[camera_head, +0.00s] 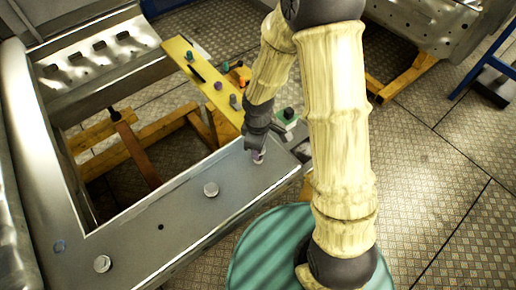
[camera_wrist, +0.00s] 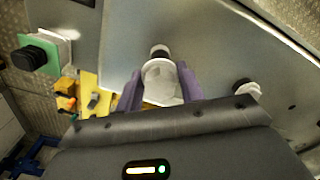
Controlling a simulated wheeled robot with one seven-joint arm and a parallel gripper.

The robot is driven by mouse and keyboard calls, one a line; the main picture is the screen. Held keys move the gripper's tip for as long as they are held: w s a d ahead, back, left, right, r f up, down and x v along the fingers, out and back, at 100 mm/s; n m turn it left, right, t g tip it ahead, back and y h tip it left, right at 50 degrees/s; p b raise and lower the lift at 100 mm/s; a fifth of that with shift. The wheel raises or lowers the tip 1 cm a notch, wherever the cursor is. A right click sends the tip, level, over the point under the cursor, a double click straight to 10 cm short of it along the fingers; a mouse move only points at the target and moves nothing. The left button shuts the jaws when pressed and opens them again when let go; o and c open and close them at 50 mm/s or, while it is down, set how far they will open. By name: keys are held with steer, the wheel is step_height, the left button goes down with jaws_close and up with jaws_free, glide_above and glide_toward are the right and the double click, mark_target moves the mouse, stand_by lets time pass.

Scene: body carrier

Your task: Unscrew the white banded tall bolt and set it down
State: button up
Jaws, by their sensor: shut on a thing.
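A pale, white-headed bolt (camera_wrist: 158,76) stands between the two purple fingers of my gripper (camera_wrist: 160,88) in the wrist view. The fingers are shut on it from both sides. In the head view my gripper (camera_head: 258,153) is low over the metal panel (camera_head: 180,220), near its right end. A little of the bolt (camera_head: 259,159) shows under the fingertips. The bolt's band is not clear, and I cannot tell whether its foot is in the panel or clear of it.
Another bolt (camera_head: 211,189) sits mid-panel, and a further one (camera_head: 102,263) lies towards the front left. A yellow board (camera_head: 190,62) with small coloured parts is behind. A green and white block with a black knob (camera_head: 287,115) stands close to my gripper. A large opening is left of the board.

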steer(key=shift+r+p, duration=1.15)
steer(key=shift+r, duration=0.35)
steer(key=shift+f, duration=0.1)
